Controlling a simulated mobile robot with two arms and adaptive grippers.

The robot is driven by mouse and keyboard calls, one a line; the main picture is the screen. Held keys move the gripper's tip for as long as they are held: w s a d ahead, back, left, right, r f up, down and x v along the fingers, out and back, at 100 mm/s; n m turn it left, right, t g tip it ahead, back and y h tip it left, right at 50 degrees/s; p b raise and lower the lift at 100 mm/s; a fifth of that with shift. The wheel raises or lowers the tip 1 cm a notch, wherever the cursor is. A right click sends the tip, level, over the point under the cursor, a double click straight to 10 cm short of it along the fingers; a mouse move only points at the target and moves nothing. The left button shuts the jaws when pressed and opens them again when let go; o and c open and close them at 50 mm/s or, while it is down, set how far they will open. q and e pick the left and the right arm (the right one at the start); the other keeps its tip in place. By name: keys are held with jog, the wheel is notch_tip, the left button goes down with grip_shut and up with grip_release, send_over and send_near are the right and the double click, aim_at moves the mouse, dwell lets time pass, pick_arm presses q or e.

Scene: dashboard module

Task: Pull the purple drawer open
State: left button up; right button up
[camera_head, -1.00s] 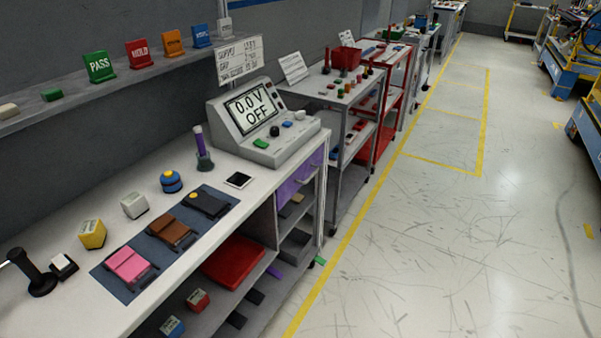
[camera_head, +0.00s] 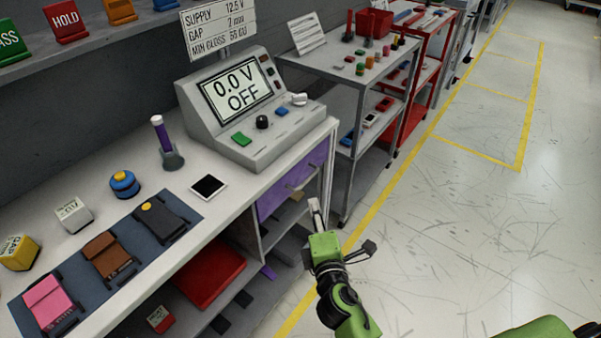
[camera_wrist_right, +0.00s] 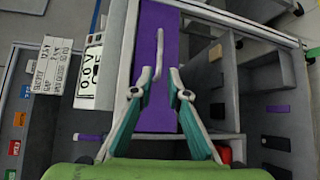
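The purple drawer (camera_head: 290,181) is set under the right end of the white workbench, below the grey power supply. It looks shut. A thin light handle (camera_head: 301,177) crosses its front. In the right wrist view the purple front (camera_wrist_right: 157,62) fills the middle, with the handle (camera_wrist_right: 159,55) ahead of the fingertips. My right gripper (camera_head: 314,209) is just in front of and below the drawer in the head view. In the right wrist view its two fingers (camera_wrist_right: 166,84) stand apart with nothing between them. My left gripper is not in view.
The power supply (camera_head: 250,105) stands above the drawer. Open shelves below hold a red tray (camera_head: 209,274). A mat (camera_head: 80,270) with pink, brown and black items lies on the bench. A grey cart (camera_head: 350,90) stands beyond. The floor to the right is clear.

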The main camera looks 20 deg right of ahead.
send_near(307, 179)
jog(key=w, duration=0.5)
jog(key=w+d+f+b, duration=0.1)
jog(key=w, duration=0.1)
jog(key=w+f+b, duration=0.1)
jog(key=w, duration=0.1)
jog(key=shift+w+d, duration=0.15)
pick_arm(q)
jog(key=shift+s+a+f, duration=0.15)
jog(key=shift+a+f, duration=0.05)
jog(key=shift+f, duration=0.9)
pick_arm(e)
jog(key=shift+w+d, duration=0.1)
jog(key=shift+w, duration=0.25)
grip_shut()
